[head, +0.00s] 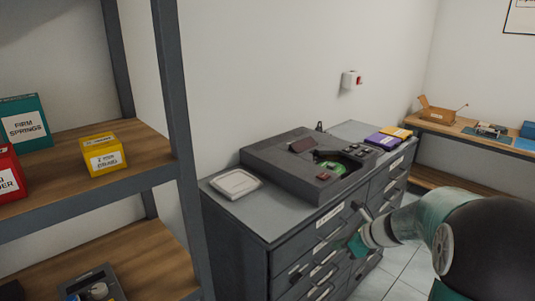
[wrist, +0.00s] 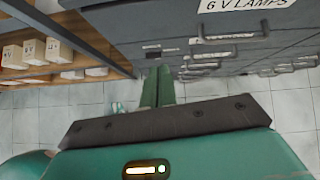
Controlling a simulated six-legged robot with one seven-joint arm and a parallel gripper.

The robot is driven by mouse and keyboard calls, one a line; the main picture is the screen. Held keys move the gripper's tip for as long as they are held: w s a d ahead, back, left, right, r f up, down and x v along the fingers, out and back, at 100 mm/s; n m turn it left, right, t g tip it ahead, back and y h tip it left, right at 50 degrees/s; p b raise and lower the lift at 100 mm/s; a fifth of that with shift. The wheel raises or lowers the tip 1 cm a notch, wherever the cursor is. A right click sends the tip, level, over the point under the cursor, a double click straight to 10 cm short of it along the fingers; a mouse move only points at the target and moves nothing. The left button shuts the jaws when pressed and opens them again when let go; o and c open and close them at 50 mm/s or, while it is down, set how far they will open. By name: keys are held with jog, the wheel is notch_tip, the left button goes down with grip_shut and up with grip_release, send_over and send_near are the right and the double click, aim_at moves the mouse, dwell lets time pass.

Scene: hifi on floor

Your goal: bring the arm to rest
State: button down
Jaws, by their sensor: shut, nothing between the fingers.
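My arm reaches in from the right of the head view, and my gripper (head: 357,243) is in front of the grey drawer cabinet (head: 285,220), near its drawer handles. I cannot tell whether it touches the cabinet. In the wrist view the two green fingers of my gripper (wrist: 158,80) lie together, shut, with nothing between them. Cabinet drawers (wrist: 215,50) with dark handles fill the upper right of that view, one labelled "6 V LAMPS".
On the cabinet sit a dark hi-fi unit (head: 305,165), a pale square dish (head: 235,183), and purple (head: 382,141) and yellow (head: 396,132) boxes. A shelf rack (head: 120,180) stands left, a wooden bench (head: 455,128) at back right. Tiled floor (wrist: 60,125) is open.

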jog(key=s+a+r+n+g+h, duration=0.1)
jog(key=s+a+r+n+g, duration=0.1)
jog(key=s+a+r+n, duration=0.8)
jog(key=s+r+n+h, duration=0.1)
jog(key=s+n+h, duration=0.3)
jog(key=s+n, duration=1.3)
jog(key=shift+a+r+t+h, duration=0.3)
jog(key=shift+a+r+t, duration=0.05)
jog(key=shift+r+t, duration=0.05)
jog(key=shift+a, duration=0.15)
